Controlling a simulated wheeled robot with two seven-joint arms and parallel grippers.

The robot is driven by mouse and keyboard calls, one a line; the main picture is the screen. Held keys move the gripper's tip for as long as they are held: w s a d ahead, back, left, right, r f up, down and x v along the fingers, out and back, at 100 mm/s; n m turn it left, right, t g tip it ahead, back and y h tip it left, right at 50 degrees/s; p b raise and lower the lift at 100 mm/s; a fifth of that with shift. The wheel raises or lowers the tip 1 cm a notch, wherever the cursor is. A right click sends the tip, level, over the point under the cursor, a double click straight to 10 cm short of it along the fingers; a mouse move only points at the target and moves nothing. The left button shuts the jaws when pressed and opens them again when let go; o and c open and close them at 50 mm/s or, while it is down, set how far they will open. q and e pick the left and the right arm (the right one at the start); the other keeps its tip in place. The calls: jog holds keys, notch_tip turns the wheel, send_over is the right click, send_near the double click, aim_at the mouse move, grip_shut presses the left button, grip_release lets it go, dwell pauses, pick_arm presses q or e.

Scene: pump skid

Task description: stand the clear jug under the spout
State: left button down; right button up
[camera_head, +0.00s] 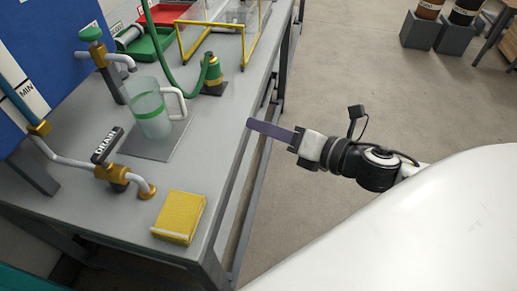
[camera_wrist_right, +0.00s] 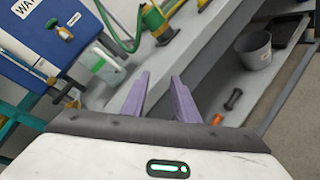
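The clear jug (camera_head: 152,112) stands upright on a grey square plate (camera_head: 158,149) on the bench, its white handle to the right and a pale green band around it. It also shows in the right wrist view (camera_wrist_right: 98,64). A green-knobbed tap has its spout (camera_head: 127,62) just behind and above the jug's left side; I cannot tell whether the spout is over the jug's mouth. A second brass valve marked DRAIN has a downturned spout (camera_head: 147,189) nearer the front. My right gripper (camera_head: 253,124) is off the bench's right edge, open and empty, its purple fingers apart (camera_wrist_right: 160,80). My left gripper is out of view.
A yellow frame (camera_head: 183,42) is farther back. A grey bucket (camera_wrist_right: 254,48) sits beneath the bench.

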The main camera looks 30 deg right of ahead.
notch_tip(320, 180, down, 10)
jog(key=s+d+m+g+h, duration=0.1)
jog(key=s+m+h, duration=0.15)
jog(key=m, duration=0.75)
jog(key=s+a+f+m+g, duration=0.2)
jog(key=s+a+f+m, duration=0.3)
jog(key=f+m, duration=0.3)
jog(key=s+a+f+m+g, duration=0.3)
jog(key=s+a+f+m, duration=0.3)
jog(key=f+m, duration=0.3)
jog(key=shift+s+a+m, duration=0.25)
jog(key=shift+s+m, duration=0.1)
jog(key=shift+m, duration=0.25)
